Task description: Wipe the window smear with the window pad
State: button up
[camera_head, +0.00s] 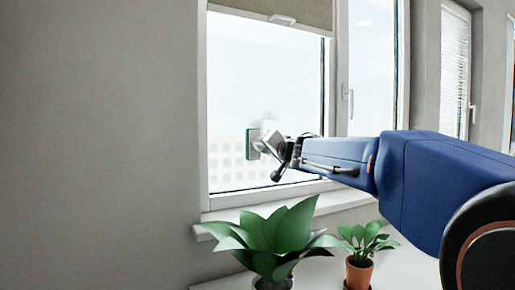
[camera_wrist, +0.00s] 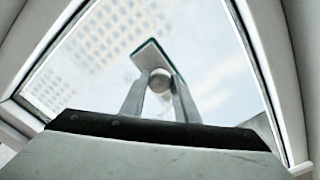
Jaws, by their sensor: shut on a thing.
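The window pad (camera_head: 252,144) is a flat, green-edged rectangle held upright at the left window pane (camera_head: 235,90). It looks touching or very near the glass; I cannot tell which. My gripper (camera_head: 271,142) is shut on the pad's round knob, to the right of the pad. In the wrist view the pad (camera_wrist: 149,53) stands beyond the knob (camera_wrist: 160,80), which sits between the two fingers. A faint greyish patch (camera_head: 267,119) on the glass just above the pad may be the smear; its edges are unclear.
A large leafy plant (camera_head: 275,237) and a smaller plant in an orange pot (camera_head: 360,274) stand below the sill (camera_head: 225,226). A roller blind (camera_head: 285,12) covers the pane's top. A window handle (camera_head: 347,100) is to the right, above my arm.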

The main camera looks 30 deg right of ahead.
jog(key=shift+d+r, duration=1.15)
jog(key=shift+d, duration=4.45)
jog(key=shift+w+a, duration=0.15)
jog(key=shift+a, duration=6.85)
jog(key=shift+r, duration=1.15)
jog(key=d, duration=1)
jog(key=shift+d, duration=0.35)
